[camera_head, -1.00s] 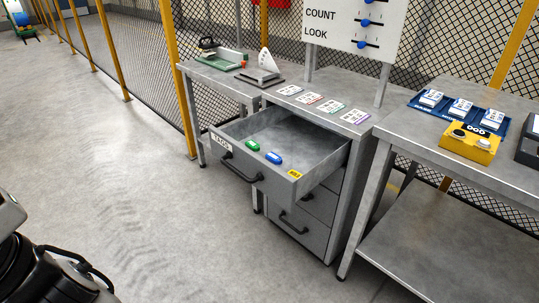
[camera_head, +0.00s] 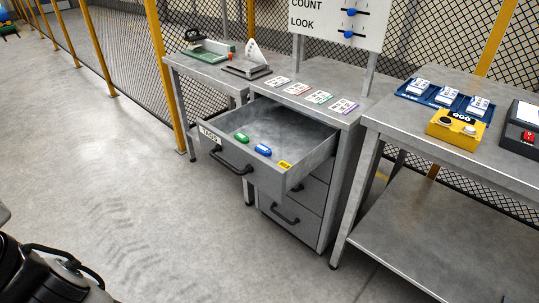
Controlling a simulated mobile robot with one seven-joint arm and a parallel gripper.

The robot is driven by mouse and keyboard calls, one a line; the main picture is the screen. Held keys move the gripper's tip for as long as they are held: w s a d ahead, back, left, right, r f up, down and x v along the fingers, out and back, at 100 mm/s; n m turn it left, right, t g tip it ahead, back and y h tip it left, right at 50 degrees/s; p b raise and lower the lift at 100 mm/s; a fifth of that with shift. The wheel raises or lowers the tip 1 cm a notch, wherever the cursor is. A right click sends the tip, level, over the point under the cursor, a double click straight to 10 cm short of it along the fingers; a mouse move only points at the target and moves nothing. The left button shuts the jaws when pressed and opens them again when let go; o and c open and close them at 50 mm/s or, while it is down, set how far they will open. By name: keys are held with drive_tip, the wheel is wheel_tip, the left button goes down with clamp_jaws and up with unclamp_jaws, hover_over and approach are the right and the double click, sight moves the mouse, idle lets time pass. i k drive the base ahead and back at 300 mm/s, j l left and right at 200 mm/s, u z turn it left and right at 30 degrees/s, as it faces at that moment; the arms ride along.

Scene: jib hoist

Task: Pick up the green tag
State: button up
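The green tag (camera_head: 242,138) lies in the open top drawer (camera_head: 297,138), near the drawer's front. A blue tag (camera_head: 263,150) lies just to its right, apart from it. The drawer front bears a label reading TAGS and a dark bar handle (camera_head: 231,160). A small yellow label is at the right end of the drawer front. My gripper is not clearly in view; only a dark part of my own body shows at the lower left, well away from the drawer.
A workbench (camera_head: 400,108) to the right holds blue trays, a yellow box (camera_head: 458,130) and a dark box with a red switch (camera_head: 525,139). Cards (camera_head: 298,89) lie on the cabinet top. A yellow-posted mesh fence runs behind. The floor (camera_head: 130,180) at left is clear.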

sight(241, 137)
drive_tip(key=i+j+u, duration=0.25)
drive_tip(key=i+j, duration=0.65)
